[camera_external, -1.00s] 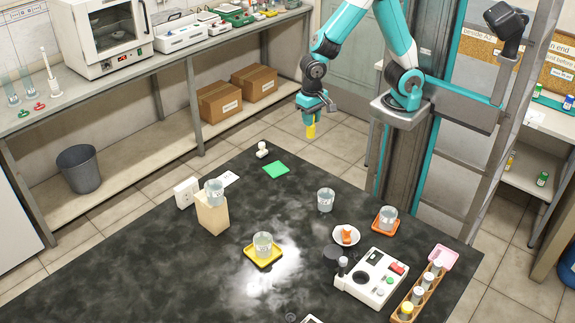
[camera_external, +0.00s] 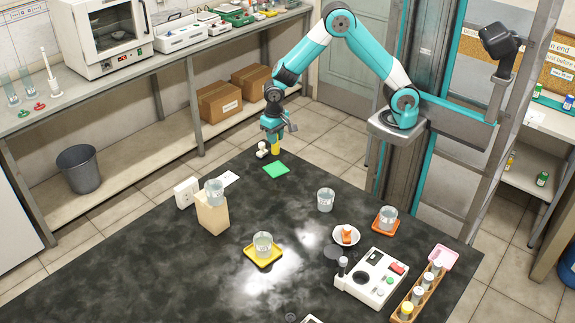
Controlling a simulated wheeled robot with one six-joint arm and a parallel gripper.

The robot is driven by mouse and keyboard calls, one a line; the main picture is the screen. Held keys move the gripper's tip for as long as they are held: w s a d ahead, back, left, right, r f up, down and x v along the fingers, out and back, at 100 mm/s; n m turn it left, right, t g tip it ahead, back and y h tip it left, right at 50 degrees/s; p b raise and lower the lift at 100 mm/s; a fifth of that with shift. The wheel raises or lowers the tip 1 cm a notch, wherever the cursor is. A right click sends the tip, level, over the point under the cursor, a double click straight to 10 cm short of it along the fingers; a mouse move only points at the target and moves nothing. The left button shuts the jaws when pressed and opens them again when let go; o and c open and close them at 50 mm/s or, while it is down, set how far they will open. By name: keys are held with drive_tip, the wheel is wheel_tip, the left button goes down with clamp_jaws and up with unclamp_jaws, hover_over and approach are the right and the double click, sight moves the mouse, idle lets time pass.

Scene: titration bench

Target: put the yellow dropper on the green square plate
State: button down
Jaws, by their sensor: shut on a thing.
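The yellow dropper (camera_external: 275,144) hangs upright below my gripper (camera_external: 273,134), which is shut on it. Only its lower part shows; the rest is hidden by the gripper. The green square plate (camera_external: 276,169) lies flat and bare near the back corner of the black table. In the picture, the dropper is just above the plate's far edge. It looks apart from the plate, but its exact height I cannot tell.
A small white object (camera_external: 263,150) stands close left of the dropper. A beaker (camera_external: 214,190) stands on a wooden block (camera_external: 212,214) to the left. Another beaker (camera_external: 325,200) stands to the right. The table (camera_external: 270,205) is clear just in front of the plate.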

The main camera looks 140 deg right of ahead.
sight(276, 153)
drive_tip(key=shift+f+p, duration=0.45)
drive_tip(key=shift+f, duration=3.15)
drive_tip(key=shift+f, duration=0.2)
drive_tip(key=c, duration=1)
unclamp_jaws()
drive_tip(key=shift+r, duration=0.1)
drive_tip(key=shift+r, duration=0.1)
